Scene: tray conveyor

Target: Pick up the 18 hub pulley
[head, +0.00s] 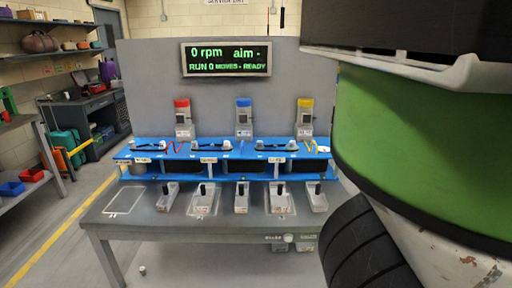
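I cannot pick out the 18 hub pulley by its label; the markings are too small to read. Several small clear grey trays, such as the left one (167,196) and the middle one (241,197), sit along the front of the grey table (150,228), each with a black upright piece. Behind them is a long blue rack (226,155) with dark drums inside and small pale pieces on top. Three holders, red-topped (183,118), blue-topped (243,118) and yellow-topped (305,117), stand behind it. My gripper is not in view.
A display (226,59) on the grey panel reads 0 rpm, RUN 0 MOVES, READY. An outlined empty patch (124,200) lies on the table's left. Shelves with bins (33,174) stand at the far left. Floor is open left of the table. The right side of the view is blocked.

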